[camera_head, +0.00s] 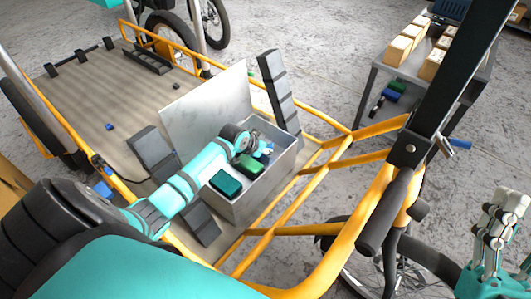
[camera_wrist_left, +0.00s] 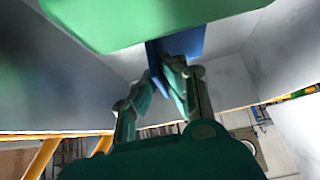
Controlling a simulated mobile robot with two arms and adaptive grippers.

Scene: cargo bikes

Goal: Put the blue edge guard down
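My left gripper (camera_head: 262,153) reaches into an open grey metal box (camera_head: 262,199) on the cargo bed. It is shut on the blue edge guard (camera_wrist_left: 182,50), which shows between the fingertips in the left wrist view. In the head view only a small part of the blue guard (camera_head: 269,148) shows beside the gripper. A green block (camera_head: 250,165) and a dark green block (camera_head: 226,183) are in the box near the gripper. Whether the blue guard touches the box floor is hidden. My right gripper (camera_head: 503,213) is empty at the lower right, its fingers apart.
The box lid (camera_head: 210,105) stands open behind the box. Dark grey stepped pieces (camera_head: 279,88) lie around it. Orange frame bars (camera_head: 340,150) edge the bed. A metal table (camera_head: 380,68) at the upper right carries cartons, with blue and green pieces (camera_head: 393,90) on its lower shelf.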

